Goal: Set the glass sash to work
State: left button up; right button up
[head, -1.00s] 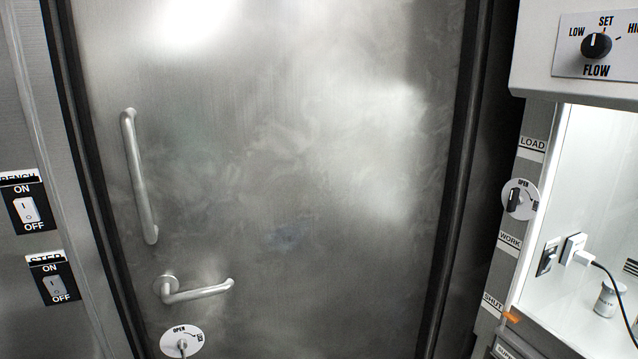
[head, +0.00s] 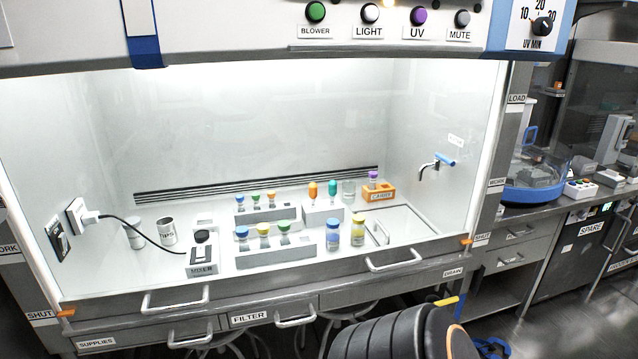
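The glass sash (head: 300,110) is a large clear pane across the front of the lit cabinet. Its bottom rail (head: 330,268) carries a left handle (head: 175,300) and a right handle (head: 395,262). An orange pointer (head: 65,313) at the left end is level with the left SHUT label (head: 40,314). Another orange pointer (head: 467,242) is beside the right SHUT label (head: 482,239). The right WORK label (head: 496,184) is higher on the post, with the LOAD label (head: 516,99) above it.
Vials, racks and a mixer (head: 202,255) stand inside the cabinet behind the glass. Drawer handles (head: 295,318) and stools (head: 345,318) are below. Buttons (head: 370,13) line the hood top.

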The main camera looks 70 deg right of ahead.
aim_at(165, 298)
jog(key=z, duration=2.05)
